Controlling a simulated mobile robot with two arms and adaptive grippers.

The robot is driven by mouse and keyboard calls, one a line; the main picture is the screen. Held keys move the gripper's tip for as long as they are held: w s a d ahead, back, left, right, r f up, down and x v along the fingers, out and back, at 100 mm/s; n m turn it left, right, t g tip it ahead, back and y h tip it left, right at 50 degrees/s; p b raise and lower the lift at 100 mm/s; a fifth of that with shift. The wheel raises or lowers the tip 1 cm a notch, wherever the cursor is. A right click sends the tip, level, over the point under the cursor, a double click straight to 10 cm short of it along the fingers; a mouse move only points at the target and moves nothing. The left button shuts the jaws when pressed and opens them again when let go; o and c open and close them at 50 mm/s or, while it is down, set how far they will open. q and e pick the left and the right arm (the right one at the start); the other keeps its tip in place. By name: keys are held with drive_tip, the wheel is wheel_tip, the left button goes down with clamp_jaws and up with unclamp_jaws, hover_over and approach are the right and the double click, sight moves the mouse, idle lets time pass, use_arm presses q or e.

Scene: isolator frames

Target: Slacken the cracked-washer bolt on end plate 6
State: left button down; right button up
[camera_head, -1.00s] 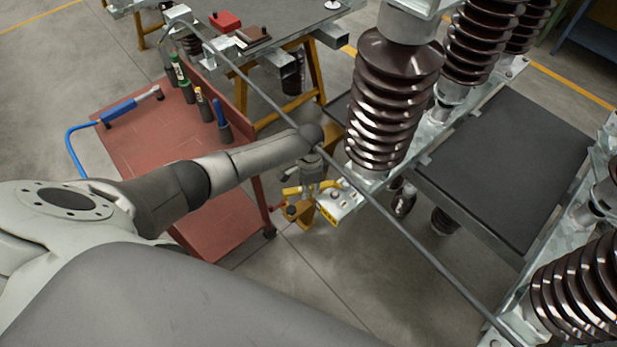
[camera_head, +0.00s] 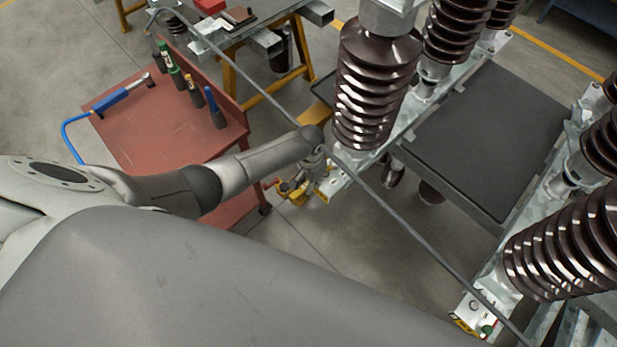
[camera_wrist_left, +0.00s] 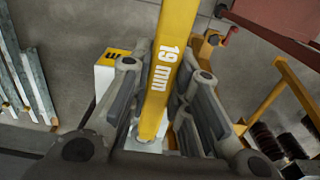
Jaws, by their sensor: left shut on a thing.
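My left gripper (camera_head: 301,186) is at the near end of a metal beam, below the middle insulator. An end plate (camera_head: 329,186) with a yellow label is right beside the gripper. A yellow-labelled end face (camera_wrist_left: 116,57) also shows left of the spanner; its number is not readable. Another end plate (camera_head: 473,308) is at lower right, with a green spot. The cracked washer cannot be made out. My right gripper is out of view.
A red cart (camera_head: 165,135) at left carries a blue-handled tool (camera_head: 120,95) and several upright tools. Brown ribbed insulators (camera_head: 375,85) stand on the beams. A thin grey rod or cable crosses the view diagonally. A dark panel (camera_head: 485,135) lies between the beams.

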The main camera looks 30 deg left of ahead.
use_arm(q)
drive_tip(key=shift+r, duration=0.15)
drive_tip(key=shift+r, duration=3.45)
drive_tip(key=shift+f, duration=0.1)
